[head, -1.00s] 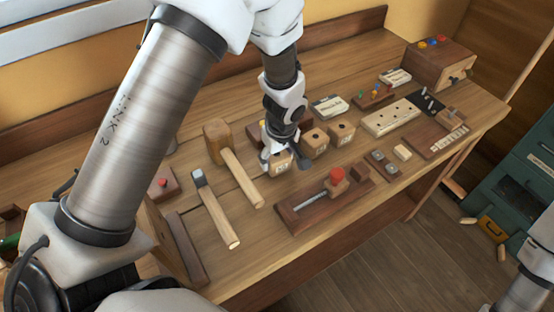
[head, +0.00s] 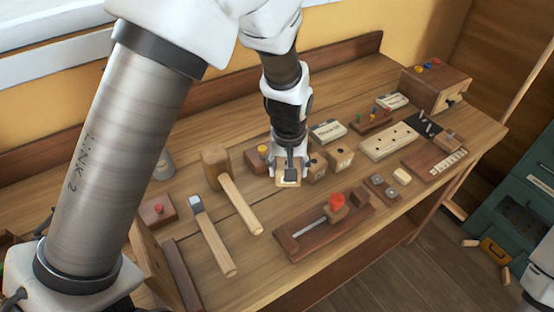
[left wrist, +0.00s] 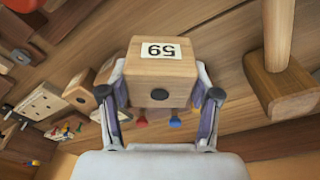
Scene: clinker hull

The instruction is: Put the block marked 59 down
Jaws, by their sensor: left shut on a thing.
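The block marked 59 (left wrist: 160,85) is a light wooden cube with a dark round hole and a white label, upside down in the left wrist view. My left gripper (head: 288,178) is shut on it, one finger on each side. In the head view the block (head: 283,185) is partly hidden by the gripper, over the middle of the workbench (head: 300,285). I cannot tell whether it touches the bench top. Only part of my right arm shows at the lower right of the head view; its gripper is out of view.
Two similar wooden blocks, one nearer (head: 316,167) and one farther (head: 341,157), stand just right of the gripper. A mallet (head: 240,205) and hammer (head: 213,235) lie to the left.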

